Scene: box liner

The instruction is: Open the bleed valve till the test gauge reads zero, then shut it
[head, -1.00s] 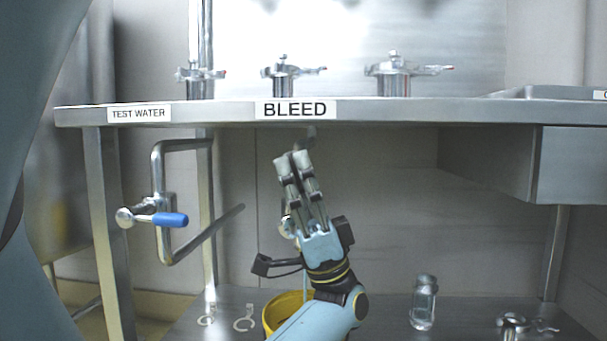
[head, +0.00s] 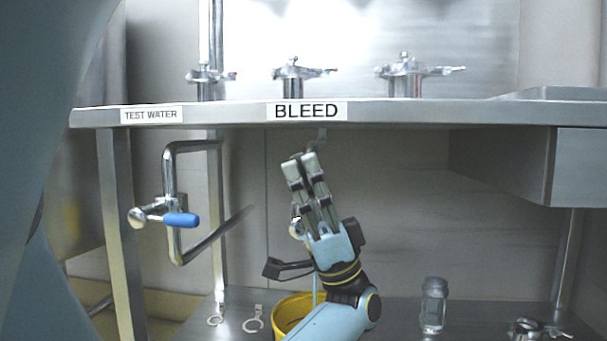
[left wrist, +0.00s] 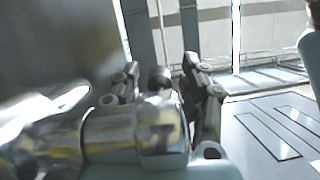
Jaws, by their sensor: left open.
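The BLEED label (head: 306,111) is on the bench's front edge. My left gripper (head: 301,157) points up below it, jaws open, fingers close together in the head view. A shiny metal fitting (head: 297,228), perhaps part of the bleed valve, shows behind its fingers; the rest is hidden. In the left wrist view my open fingers (left wrist: 165,85) stand behind a blurred chrome fitting (left wrist: 110,130). I cannot tell whether they touch it. A thin pale line, apparently water, falls toward a yellow bucket (head: 283,312). No gauge face is readable. My right gripper is not in view.
A pipe with a blue-handled valve (head: 181,220) hangs below the TEST WATER label (head: 151,115), left of the gripper. Clamp fittings (head: 406,73) stand on the bench above.

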